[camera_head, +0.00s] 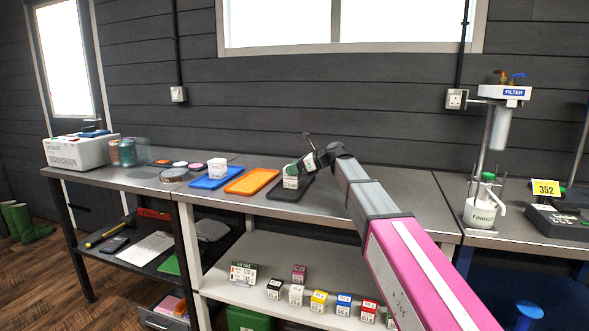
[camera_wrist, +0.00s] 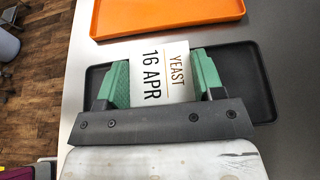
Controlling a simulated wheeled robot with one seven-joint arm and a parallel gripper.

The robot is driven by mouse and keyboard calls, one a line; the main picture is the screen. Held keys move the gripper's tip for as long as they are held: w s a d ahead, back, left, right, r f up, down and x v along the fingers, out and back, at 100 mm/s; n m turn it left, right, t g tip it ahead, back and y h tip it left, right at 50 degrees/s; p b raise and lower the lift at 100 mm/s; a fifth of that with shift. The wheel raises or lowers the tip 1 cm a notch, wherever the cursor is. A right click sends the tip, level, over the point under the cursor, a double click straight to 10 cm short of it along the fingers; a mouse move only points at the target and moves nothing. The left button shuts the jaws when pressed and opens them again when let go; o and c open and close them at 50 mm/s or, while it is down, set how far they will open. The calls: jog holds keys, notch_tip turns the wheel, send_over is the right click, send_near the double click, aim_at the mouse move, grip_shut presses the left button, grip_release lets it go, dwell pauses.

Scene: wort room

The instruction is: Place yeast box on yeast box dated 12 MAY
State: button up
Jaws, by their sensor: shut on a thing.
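My gripper (camera_head: 297,169) is over the black tray (camera_head: 283,197) at the back of the middle table. In the wrist view its two green fingers (camera_wrist: 157,82) are shut on a white yeast box (camera_wrist: 165,72) reading "YEAST 16 APR". The same box shows small in the head view (camera_head: 290,183); I cannot tell whether it touches the black tray. Another white box (camera_head: 217,168) stands on the blue tray (camera_head: 208,183), to the left. Its print is too small to read, so I cannot confirm the date 12 MAY on any box.
An empty orange tray (camera_head: 252,181) lies between the blue and black trays. Several small boxes stand on the white lower shelf (camera_head: 245,294). Jars (camera_head: 127,152) and a white machine (camera_head: 76,150) are at left. A white jug (camera_head: 481,211) stands at right.

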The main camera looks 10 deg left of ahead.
jog(key=shift+f, duration=0.1)
jog(key=o, duration=0.9)
jog(key=shift+o, duration=0.2)
jog(key=shift+d+r, duration=0.1)
jog(key=shift+r, duration=0.1)
jog(key=v, duration=1.1)
jog(key=shift+d+r, duration=0.2)
jog(key=shift+d, duration=0.1)
jog(key=shift+s, duration=0.1)
